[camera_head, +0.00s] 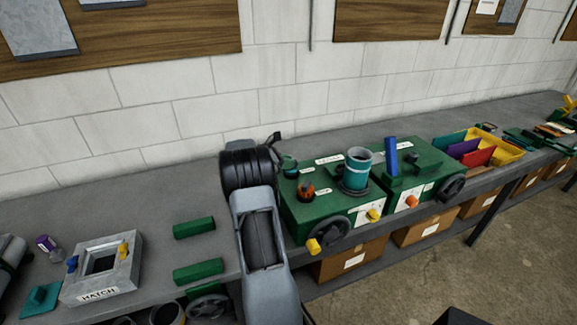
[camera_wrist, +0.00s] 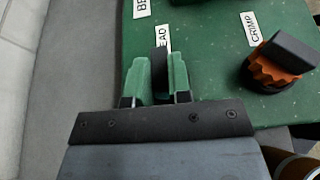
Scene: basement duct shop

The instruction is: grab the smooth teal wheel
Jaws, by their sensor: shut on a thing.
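The smooth teal wheel (camera_head: 290,161) sits on the left part of the green machine's top, at the back, partly hidden by my arm in the head view. In the wrist view my gripper (camera_wrist: 158,75) has its two green fingertips closed on either side of an upright dark bar beside the BEAD label. The bar appears to be the wheel's grip. The wheel's round body is hidden there by the fingers. An orange fluted wheel (camera_head: 306,191) with a black bar sits nearer the front, by the CRIMP label; it also shows in the wrist view (camera_wrist: 277,68).
A grey HATCH box (camera_head: 100,285) and green blocks (camera_head: 195,228) stand left on the bench.

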